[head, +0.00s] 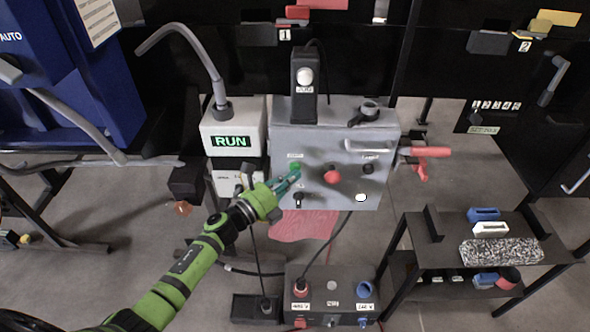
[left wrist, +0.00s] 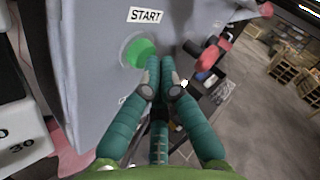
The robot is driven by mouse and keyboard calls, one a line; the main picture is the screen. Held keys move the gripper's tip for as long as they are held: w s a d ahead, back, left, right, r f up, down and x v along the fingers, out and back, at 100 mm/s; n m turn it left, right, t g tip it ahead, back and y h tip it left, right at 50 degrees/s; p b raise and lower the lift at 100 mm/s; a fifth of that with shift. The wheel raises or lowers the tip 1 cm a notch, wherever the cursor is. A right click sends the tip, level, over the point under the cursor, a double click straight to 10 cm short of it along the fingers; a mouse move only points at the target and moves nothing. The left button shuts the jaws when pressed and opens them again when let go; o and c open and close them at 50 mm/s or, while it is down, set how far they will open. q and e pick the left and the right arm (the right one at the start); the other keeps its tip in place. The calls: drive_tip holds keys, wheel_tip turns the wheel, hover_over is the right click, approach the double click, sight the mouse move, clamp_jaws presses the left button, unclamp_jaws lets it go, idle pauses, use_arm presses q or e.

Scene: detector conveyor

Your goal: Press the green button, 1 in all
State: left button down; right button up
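The green button (head: 294,166) sits on the front of the grey control box (head: 330,137), at its upper left in the head view. In the left wrist view the green button (left wrist: 139,53) is round, in a pale ring, under a START label (left wrist: 146,16). My left gripper (head: 296,173) is at the box front, right by the button. In the left wrist view my left gripper (left wrist: 160,70) has its teal fingers together with nothing between them. The tips are just right of and below the button and overlap its edge; I cannot tell whether they touch it. My right gripper is not in view.
A red knob (head: 332,175), a black switch (head: 298,199) and a white button (head: 361,197) are on the same box front. A display (head: 231,141) left of it reads RUN. A lower box (head: 331,290) stands below. A shelf (head: 440,262) is at right.

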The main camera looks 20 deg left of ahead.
use_arm(q)
drive_tip(key=shift+s+d, duration=0.15)
drive_tip(key=shift+s, duration=0.55)
drive_tip(key=s+p, duration=0.1)
drive_tip(key=s, duration=0.1)
drive_tip(key=s+d+p, duration=0.1)
drive_tip(key=s, duration=0.2)
drive_tip(key=shift+d, duration=0.2)
drive_tip(key=shift+w, duration=0.1)
idle(0.5)
